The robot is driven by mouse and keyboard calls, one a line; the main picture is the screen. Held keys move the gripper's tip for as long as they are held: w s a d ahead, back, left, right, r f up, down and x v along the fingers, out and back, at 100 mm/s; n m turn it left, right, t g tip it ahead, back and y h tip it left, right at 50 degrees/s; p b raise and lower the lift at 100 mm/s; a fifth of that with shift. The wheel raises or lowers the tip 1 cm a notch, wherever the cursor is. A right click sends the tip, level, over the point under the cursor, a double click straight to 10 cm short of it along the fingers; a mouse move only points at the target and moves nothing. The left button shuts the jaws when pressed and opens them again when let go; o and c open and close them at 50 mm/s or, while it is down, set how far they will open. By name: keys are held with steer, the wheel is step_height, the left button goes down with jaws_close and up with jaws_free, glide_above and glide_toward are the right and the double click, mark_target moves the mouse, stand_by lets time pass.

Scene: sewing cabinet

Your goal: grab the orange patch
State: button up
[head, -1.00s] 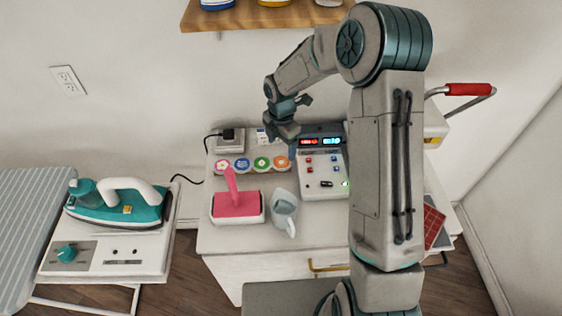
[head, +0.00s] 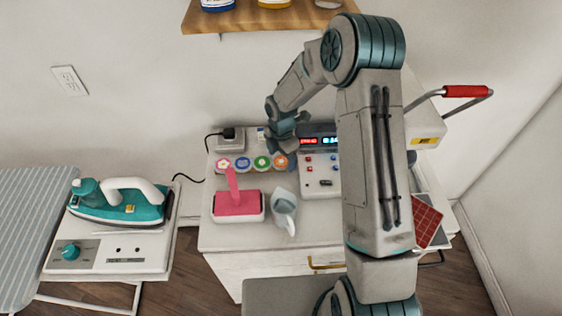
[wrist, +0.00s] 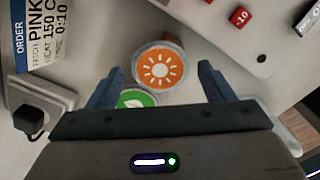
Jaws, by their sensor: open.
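The orange patch (wrist: 160,67) is a round disc with a white sun on it. In the wrist view it lies between the two fingers of my gripper (wrist: 162,74), which are open and spread to its left and right. The gripper looks apart from the patch, but the exact height gap is hard to tell. In the head view the orange patch (head: 281,162) is the rightmost of a row of patches on the cabinet top, and my gripper (head: 280,147) hangs just above and behind it.
A green patch (wrist: 138,98) sits close beside the orange one, partly hidden by my gripper. Blue (head: 243,163) and pink (head: 223,164) patches continue the row leftward.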

steer(key=shift+f, duration=0.2)
steer(key=shift+c, duration=0.3)
steer(key=c, duration=1)
steer(key=shift+r, duration=0.1)
